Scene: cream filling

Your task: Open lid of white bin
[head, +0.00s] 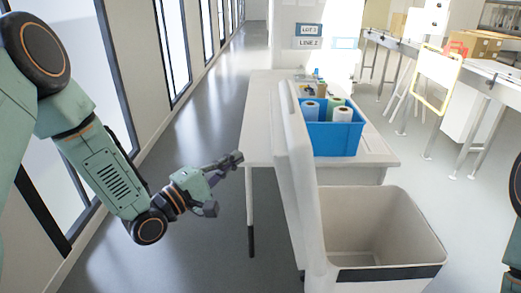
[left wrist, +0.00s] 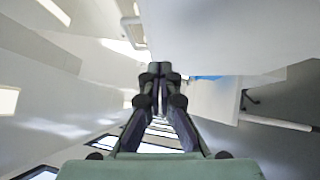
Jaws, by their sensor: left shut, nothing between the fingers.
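The white bin (head: 385,271) stands at the lower right of the head view, with its inside open to view and looking empty. Its white lid (head: 308,196) stands upright along the bin's left side, seen nearly edge-on. My left gripper (head: 236,159) is to the left of the lid, apart from it in the picture, with its fingers shut and empty. The shut fingertips (left wrist: 160,69) also show in the left wrist view, where a large pale surface fills the upper right. My right gripper is out of view; only parts of my right arm show at the right edge.
A white table (head: 262,125) stands behind the bin and lid. It holds a blue crate (head: 337,139) with several rolls or jars. Windows line the left wall. Grey floor is clear around my left arm. Conveyors (head: 480,77) stand at the back right.

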